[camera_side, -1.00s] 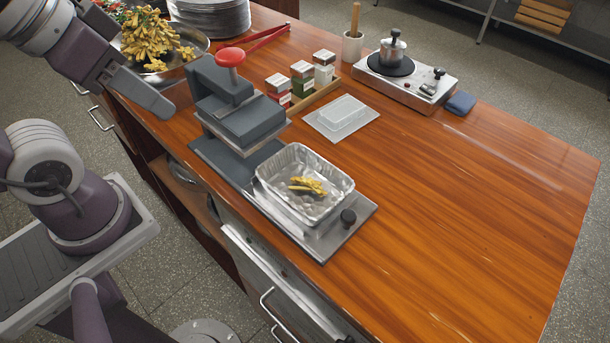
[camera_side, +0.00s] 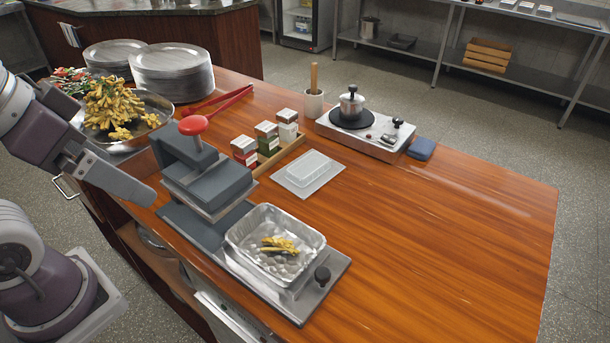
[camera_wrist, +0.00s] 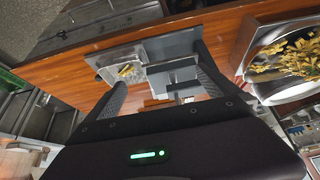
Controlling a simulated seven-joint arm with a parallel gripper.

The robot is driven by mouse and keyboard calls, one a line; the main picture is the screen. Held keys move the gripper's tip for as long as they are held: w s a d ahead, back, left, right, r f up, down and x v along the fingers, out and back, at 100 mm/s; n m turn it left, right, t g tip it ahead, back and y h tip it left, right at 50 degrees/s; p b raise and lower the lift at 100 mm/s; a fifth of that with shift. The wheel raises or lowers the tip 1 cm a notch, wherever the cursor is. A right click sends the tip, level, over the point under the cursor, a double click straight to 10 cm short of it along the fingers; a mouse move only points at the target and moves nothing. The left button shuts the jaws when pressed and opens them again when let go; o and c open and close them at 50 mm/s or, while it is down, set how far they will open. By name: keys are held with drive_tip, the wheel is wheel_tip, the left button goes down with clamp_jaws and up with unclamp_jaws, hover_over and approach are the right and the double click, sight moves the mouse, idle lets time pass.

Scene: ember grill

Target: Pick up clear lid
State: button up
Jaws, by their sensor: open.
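The clear lid (camera_side: 308,173) is a flat, translucent rectangle with a raised middle. It lies on the wooden counter, right of the spice box rack, in the side view. I cannot make it out in the wrist view. My gripper (camera_wrist: 160,65) is open and empty, its two dark fingers spread apart. In the side view my gripper (camera_side: 125,182) hangs at the counter's left edge, left of the press and well away from the lid. A foil tray (camera_side: 318,240) holding yellow food sits on the press's metal base; the tray also shows in the wrist view (camera_wrist: 108,66).
The grey press (camera_side: 205,185) with a red knob stands between my gripper and the lid. Spice boxes (camera_side: 266,137), red tongs (camera_side: 218,100), a hot plate (camera_side: 375,137) and a food bowl (camera_side: 150,135) stand behind. The counter's right side is clear.

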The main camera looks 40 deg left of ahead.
drive_tip(key=w+d+r+n+g+h, duration=0.1)
drive_tip(key=w+r+n+g, duration=0.2)
drive_tip(key=w, duration=0.4)
drive_tip(key=n+g+y, duration=0.1)
drive_tip(key=n+g, duration=0.2)
drive_tip(key=n, duration=1.1)
hover_over(309, 164)
drive_tip(key=f, duration=1.6)
drive_tip(key=shift+a, duration=0.35)
drive_tip(key=f, duration=0.6)
drive_tip(key=shift+d+f, duration=0.35)
drive_tip(key=shift+f, duration=0.05)
drive_tip(key=c, duration=1)
drive_tip(key=shift+o, duration=0.2)
wheel_tip(309, 164, up, 19)
drive_tip(key=s+d+m, duration=0.5)
drive_tip(key=s+m, duration=0.3)
drive_tip(key=s, duration=0.3)
drive_tip(key=s+d+m, duration=0.4)
drive_tip(key=s+m, duration=0.5)
drive_tip(key=s, duration=0.2)
drive_tip(key=shift+d+f, duration=0.15)
drive_tip(key=shift+f, duration=6.25)
